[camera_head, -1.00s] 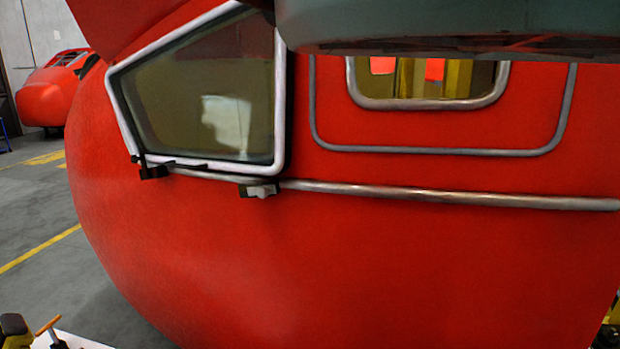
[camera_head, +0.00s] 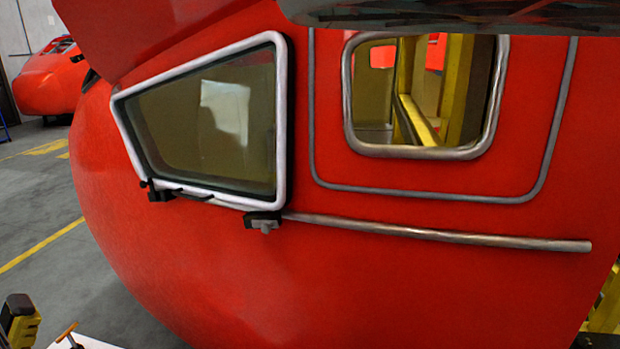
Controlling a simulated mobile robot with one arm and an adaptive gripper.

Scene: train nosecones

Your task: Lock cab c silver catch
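The red cab (camera_head: 400,290) fills most of the head view. Its side window (camera_head: 205,125) has a pale frame and sits flush against the cab side. The silver catch (camera_head: 264,226), a small grey knob on a dark bracket, is at the lower right corner of the window frame. A second, black catch (camera_head: 158,192) is at the lower left corner. I cannot tell from here whether the silver catch is locked. My gripper is not in view.
A metal rail (camera_head: 430,235) runs right from the silver catch. A framed opening (camera_head: 420,148) shows yellow structure inside. A grey rounded shape (camera_head: 450,12), unidentified, crosses the top right. A black and yellow object (camera_head: 20,320) stands at lower left. Grey floor (camera_head: 35,220) is clear at left.

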